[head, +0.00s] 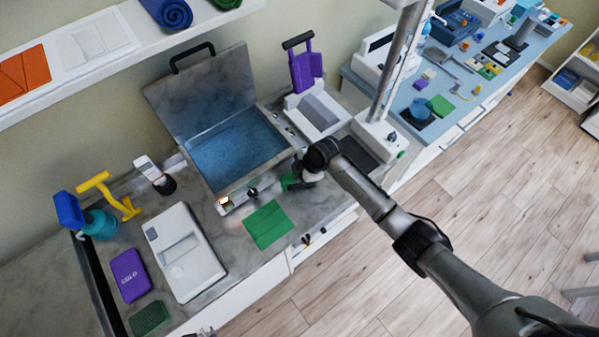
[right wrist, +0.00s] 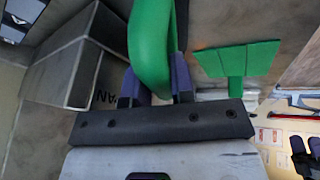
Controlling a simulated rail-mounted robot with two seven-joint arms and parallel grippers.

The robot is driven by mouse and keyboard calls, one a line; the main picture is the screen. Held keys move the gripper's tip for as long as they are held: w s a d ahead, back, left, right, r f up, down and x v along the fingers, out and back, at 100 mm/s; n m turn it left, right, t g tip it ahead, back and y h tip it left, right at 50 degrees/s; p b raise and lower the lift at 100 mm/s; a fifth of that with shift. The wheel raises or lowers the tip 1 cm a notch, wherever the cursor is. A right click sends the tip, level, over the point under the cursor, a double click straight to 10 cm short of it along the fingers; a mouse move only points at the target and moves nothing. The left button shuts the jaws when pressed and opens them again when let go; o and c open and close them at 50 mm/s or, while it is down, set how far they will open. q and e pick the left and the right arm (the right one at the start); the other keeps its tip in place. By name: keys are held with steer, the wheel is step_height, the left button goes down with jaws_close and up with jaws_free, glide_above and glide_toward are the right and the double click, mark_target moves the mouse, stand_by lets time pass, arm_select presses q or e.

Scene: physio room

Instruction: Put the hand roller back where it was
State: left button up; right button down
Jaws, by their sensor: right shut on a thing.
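My right gripper (right wrist: 156,84) is shut on a curved green thing (right wrist: 150,40), which I take to be the hand roller. In the head view the right gripper (head: 304,178) is over the counter, at the front right corner of the open water basin. The green thing (head: 290,181) shows at its left side, partly hidden by the gripper. I cannot tell whether it touches the counter. My left gripper is not in view.
The open basin (head: 238,152) has its lid up. A flat green piece (head: 268,224) lies in front of it. A white device (head: 184,252), a purple box (head: 130,274) and a yellow-handled tool (head: 110,193) stand left. A white appliance (head: 318,112) stands right.

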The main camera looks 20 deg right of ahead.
steer(key=c, duration=1)
jaws_free()
steer(key=v, duration=1.2)
steer(key=shift+r+p, duration=0.1)
steer(key=shift+p, duration=0.3)
steer(key=s+a+f+m+h, duration=0.1)
steer(key=s+a+f+m, duration=0.15)
steer(key=s, duration=0.65)
steer(key=s+a+f+m, duration=0.1)
steer(key=s+f+m, duration=0.3)
steer(key=s, duration=0.4)
steer(key=shift+s+d+r+m+t+h, duration=0.15)
steer(key=shift+s+d+r+m+h, duration=0.35)
steer(key=shift+s+m, duration=1.5)
steer(key=shift+s+d+r+m+t+h, duration=0.15)
steer(key=shift+s+d+m+h, duration=0.55)
steer(key=shift+s, duration=2.5)
steer(key=shift+s+d+r+m+t+h, duration=0.1)
steer(key=shift+s+d+r+m+h, duration=0.25)
steer(key=shift+s+d+m, duration=1.6)
